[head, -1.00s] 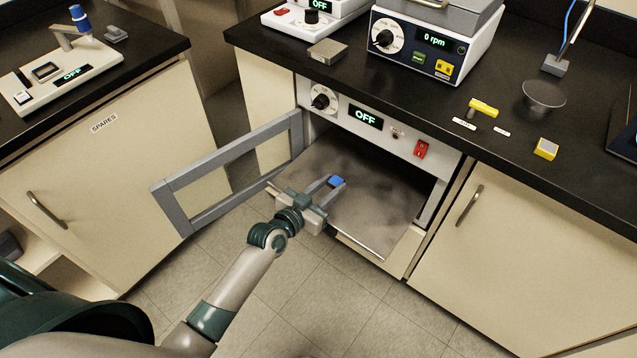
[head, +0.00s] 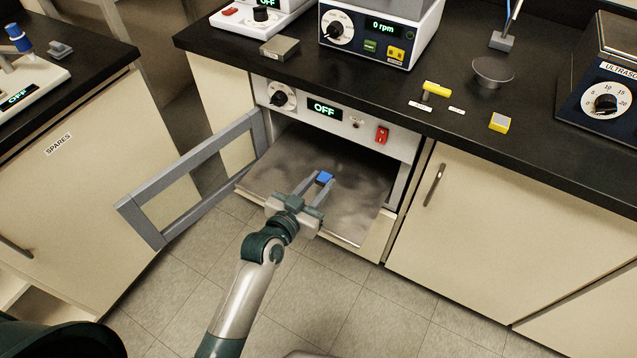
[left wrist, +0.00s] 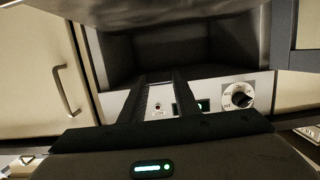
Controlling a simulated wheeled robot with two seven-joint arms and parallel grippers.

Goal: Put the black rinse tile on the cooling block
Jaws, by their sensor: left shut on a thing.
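My left gripper (head: 319,182) is shut on a small blue block (head: 325,177), held between its fingertips. In the head view the gripper is over the metal shelf of the open oven; the gap below cannot be told. In the left wrist view its two dark fingers (left wrist: 161,85) show, but I cannot make out the block. I see no tile that I can tell is the black rinse tile. A flat grey metal block (head: 280,48) lies on the bench above the oven; I cannot tell whether it is the cooling block. My right gripper is not in view.
The oven door (head: 190,185) stands open at the left. The metal shelf (head: 350,212) sticks out of the oven.

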